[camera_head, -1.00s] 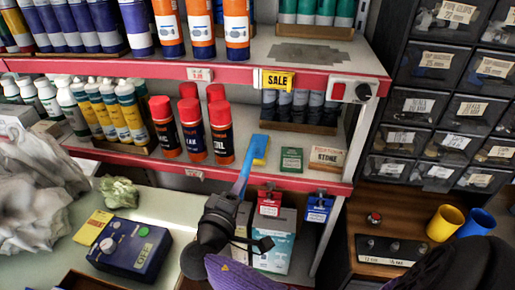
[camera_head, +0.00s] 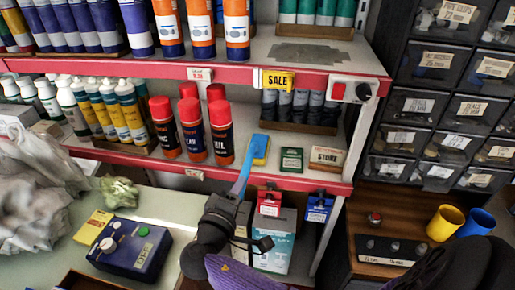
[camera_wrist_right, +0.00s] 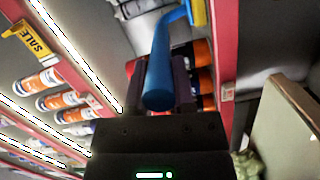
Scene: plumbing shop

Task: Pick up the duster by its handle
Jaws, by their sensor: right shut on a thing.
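The duster has a blue handle (camera_head: 242,178) and a blue and yellow head (camera_head: 260,150). In the head view the head is over the lower shelf, between the red-capped cans and a small green box. I cannot tell whether it touches the shelf. My right gripper (camera_head: 229,200) comes up from below, in front of the shelf edge, and is shut on the handle. In the right wrist view the handle (camera_wrist_right: 158,78) lies between the two fingers (camera_wrist_right: 157,88), and part of the yellow head (camera_wrist_right: 198,14) shows at the top. My left gripper is not in view.
Red-capped spray cans (camera_head: 191,130) stand left of the duster. A green box (camera_head: 291,160) and a STONE block (camera_head: 326,157) stand right of it. Red and blue packs (camera_head: 318,208) hang below the shelf edge. A blue control box (camera_head: 130,249) is on the counter.

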